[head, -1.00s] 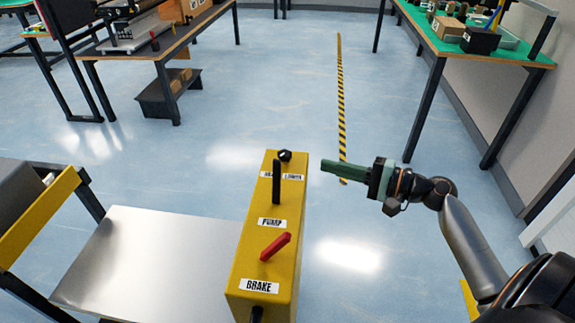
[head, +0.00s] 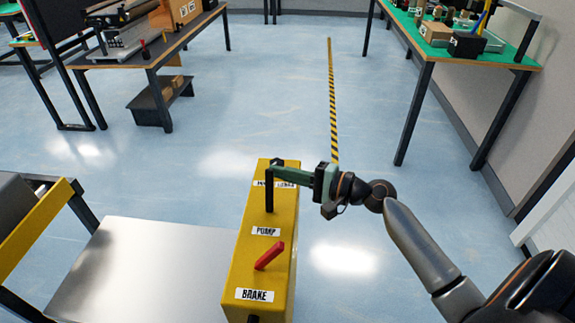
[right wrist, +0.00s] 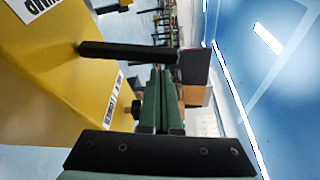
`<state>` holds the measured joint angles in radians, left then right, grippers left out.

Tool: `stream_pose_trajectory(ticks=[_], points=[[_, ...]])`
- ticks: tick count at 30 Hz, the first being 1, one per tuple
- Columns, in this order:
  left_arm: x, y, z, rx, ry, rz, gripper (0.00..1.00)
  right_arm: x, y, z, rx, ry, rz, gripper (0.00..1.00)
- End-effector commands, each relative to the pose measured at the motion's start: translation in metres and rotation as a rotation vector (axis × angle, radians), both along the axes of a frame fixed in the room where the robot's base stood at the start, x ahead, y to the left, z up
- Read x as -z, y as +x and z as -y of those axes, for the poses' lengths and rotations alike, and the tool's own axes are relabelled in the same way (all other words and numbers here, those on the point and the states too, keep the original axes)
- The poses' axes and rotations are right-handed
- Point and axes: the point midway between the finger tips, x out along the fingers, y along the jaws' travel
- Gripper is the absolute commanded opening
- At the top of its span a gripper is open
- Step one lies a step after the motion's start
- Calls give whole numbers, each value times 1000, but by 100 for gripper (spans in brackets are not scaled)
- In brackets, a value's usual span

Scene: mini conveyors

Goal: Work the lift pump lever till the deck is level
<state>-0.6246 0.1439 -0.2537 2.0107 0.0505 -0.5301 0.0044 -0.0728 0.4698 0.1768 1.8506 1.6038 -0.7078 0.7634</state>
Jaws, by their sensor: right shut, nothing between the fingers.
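The black pump lever (head: 269,195) stands upright on the yellow lift column (head: 245,268), above the PUMP label. It also shows in the right wrist view (right wrist: 120,51), lying across the picture just past the fingertips. My right gripper (head: 276,173) is shut and empty, its green fingers at the lever's upper end. In the right wrist view the shut fingers (right wrist: 160,78) are close to the lever; I cannot tell if they touch it. The bare metal deck (head: 140,270) is left of the column. My left gripper is out of view.
A red brake lever (head: 269,256) is on the column nearer me. A yellow-sided conveyor (head: 40,235) stands at the left. A green-topped table (head: 520,60) and a wooden-edged bench (head: 175,52) stand farther off. The floor beyond the column is clear.

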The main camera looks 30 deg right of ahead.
Motion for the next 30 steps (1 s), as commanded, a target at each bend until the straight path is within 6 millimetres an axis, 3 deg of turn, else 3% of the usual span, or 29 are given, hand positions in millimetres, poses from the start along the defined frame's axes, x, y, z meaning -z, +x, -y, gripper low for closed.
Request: stream_pose_trajectory(ticks=[14,30], points=[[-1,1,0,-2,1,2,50,-2,-7,-5,0,1,1,0],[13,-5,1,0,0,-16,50,-4,-12,-9,0,-47,65,0]])
